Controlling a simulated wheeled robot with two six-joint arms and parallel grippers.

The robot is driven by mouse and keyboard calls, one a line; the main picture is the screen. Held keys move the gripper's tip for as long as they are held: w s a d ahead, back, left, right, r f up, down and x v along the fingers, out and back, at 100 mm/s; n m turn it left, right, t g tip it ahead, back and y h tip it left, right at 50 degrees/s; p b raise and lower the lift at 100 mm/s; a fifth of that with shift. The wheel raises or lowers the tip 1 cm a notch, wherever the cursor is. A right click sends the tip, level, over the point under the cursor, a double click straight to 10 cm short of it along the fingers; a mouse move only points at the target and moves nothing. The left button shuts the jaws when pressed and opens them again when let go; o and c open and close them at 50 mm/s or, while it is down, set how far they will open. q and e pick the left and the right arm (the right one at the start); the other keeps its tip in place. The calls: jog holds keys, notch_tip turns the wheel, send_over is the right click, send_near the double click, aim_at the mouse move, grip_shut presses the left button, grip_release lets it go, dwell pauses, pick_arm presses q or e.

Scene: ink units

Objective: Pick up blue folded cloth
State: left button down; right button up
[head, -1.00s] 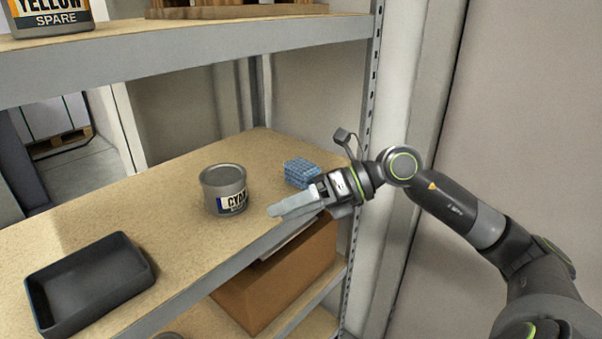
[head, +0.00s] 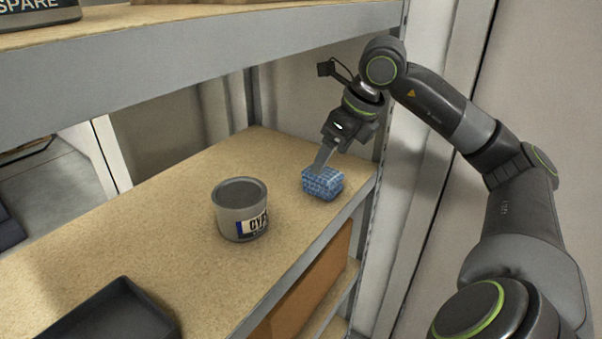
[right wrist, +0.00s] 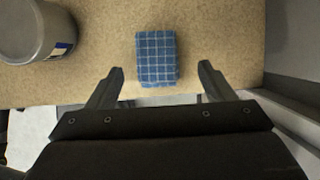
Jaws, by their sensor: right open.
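The blue folded cloth (head: 323,184), with a pale checked pattern, lies on the shelf board near its right end. It also shows in the right wrist view (right wrist: 156,59), just ahead of the fingers and centred between their lines. My right gripper (head: 321,165) points down over the cloth in the head view, and its finger hides part of the cloth's top edge. In the right wrist view the right gripper (right wrist: 160,72) is open and empty, with its fingers spread wider than the cloth. My left gripper is not in view.
A grey ink can (head: 240,211) labelled CYAN stands left of the cloth on the same shelf board (head: 180,215). A dark tray (head: 112,318) lies at the front left. An upper shelf (head: 200,42) hangs above. A metal post (head: 392,110) stands at the right.

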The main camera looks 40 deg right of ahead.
aim_at(320, 176)
jog(key=shift+w+f, duration=0.2)
jog(key=shift+f, duration=0.05)
jog(key=shift+x, duration=1)
jog(key=x, duration=0.4)
jog(key=shift+s+a, duration=0.1)
jog(key=shift+a, duration=0.15)
jog(key=shift+f, duration=0.35)
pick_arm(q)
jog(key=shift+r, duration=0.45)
